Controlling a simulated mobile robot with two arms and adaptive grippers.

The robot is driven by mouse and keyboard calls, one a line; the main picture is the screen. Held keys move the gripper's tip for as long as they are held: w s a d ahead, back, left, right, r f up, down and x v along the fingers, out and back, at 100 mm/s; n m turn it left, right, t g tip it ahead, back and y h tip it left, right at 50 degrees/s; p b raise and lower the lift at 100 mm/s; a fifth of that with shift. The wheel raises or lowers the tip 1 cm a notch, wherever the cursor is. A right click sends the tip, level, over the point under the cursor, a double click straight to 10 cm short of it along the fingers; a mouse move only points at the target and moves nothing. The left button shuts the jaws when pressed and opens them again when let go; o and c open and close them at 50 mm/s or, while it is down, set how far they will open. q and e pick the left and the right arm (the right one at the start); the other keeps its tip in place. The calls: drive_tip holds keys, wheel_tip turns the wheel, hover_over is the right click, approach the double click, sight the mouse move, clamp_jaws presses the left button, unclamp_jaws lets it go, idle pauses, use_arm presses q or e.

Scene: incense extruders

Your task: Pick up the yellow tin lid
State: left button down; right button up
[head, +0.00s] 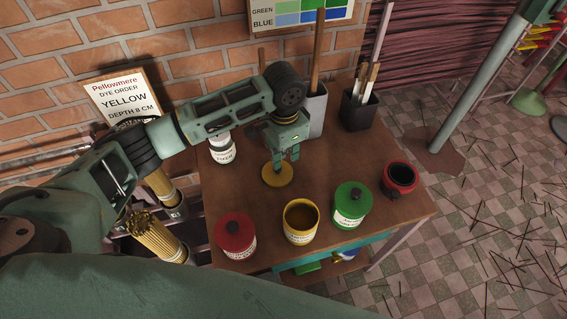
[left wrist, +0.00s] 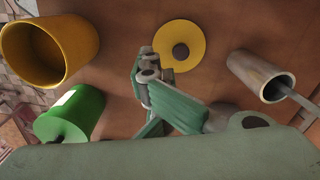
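The yellow tin lid (head: 277,176) lies flat on the brown table, behind the open yellow tin (head: 301,222). In the left wrist view the round lid (left wrist: 163,45) shows a dark knob at its middle, with nothing around the knob. My left gripper (head: 287,158) points down just above the lid's far side in the head view. Its fingers look apart, with nothing between them. In the left wrist view the fingers (left wrist: 148,82) show beside the lid, partly hidden by gripper links. The yellow tin (left wrist: 66,48) also shows there. My right gripper is not in view.
A white jar (head: 222,151) and a dark stick holder (head: 357,112) stand behind. An order sign (head: 122,100) reads yellow.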

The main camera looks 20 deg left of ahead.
use_arm(q)
drive_tip(key=c, duration=2.5)
unclamp_jaws()
drive_tip(key=o, duration=2)
